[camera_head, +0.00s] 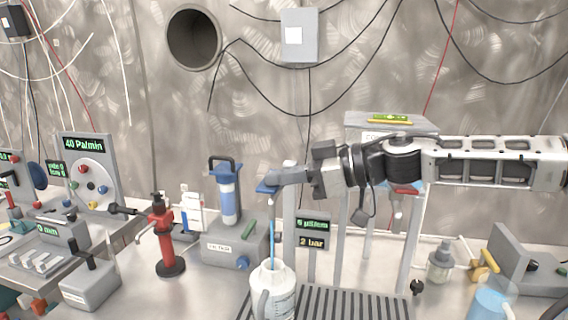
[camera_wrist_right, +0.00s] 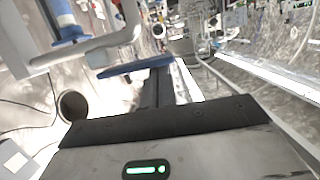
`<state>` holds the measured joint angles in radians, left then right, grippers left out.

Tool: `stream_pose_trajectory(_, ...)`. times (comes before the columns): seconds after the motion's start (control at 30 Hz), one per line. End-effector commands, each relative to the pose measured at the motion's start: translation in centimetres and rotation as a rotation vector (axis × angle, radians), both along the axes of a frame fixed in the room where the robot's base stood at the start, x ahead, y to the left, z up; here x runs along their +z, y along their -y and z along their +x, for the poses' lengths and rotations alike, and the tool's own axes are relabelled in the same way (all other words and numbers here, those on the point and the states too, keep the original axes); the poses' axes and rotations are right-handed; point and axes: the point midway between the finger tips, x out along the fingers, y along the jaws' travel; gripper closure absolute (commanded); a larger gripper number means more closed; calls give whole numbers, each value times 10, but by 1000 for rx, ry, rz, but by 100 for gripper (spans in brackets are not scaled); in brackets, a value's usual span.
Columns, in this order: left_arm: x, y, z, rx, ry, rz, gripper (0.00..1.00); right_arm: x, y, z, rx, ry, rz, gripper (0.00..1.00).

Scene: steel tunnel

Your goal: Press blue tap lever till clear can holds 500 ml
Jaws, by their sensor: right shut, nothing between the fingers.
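The blue tap lever (camera_head: 267,188) shows at the middle of the head view, with my right gripper (camera_head: 279,179) at it. The gripper is shut and empty, its tips at the lever; whether they touch cannot be told for sure. In the right wrist view the blue lever (camera_wrist_right: 135,67) lies just beyond the dark gripper finger. A thin blue stream (camera_head: 272,240) runs down from the tap. The clear can (camera_head: 274,296), with a handle and marks, stands upright below, and the stream enters its mouth. Its fill level is not readable. My left gripper is out of view.
A slotted grey drain grate (camera_head: 350,303) lies right of the can. A display panel (camera_head: 312,234) stands behind it. A red hand pump (camera_head: 165,240) and a blue filter unit (camera_head: 228,195) stand left. A small bottle (camera_head: 441,262) and a blue-filled beaker (camera_head: 489,300) stand right.

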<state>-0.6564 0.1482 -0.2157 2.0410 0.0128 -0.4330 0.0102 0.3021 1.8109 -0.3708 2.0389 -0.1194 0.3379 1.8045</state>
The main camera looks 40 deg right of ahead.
Motion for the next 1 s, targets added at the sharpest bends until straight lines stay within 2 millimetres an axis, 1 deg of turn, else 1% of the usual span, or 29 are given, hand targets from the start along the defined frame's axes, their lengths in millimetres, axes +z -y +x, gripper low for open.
stream_pose_trajectory(0.67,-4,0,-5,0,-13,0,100,-2,0,0,0,-3,0,100)
stream_pose_trajectory(1.0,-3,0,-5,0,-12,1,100,-2,0,0,0,-3,0,100)
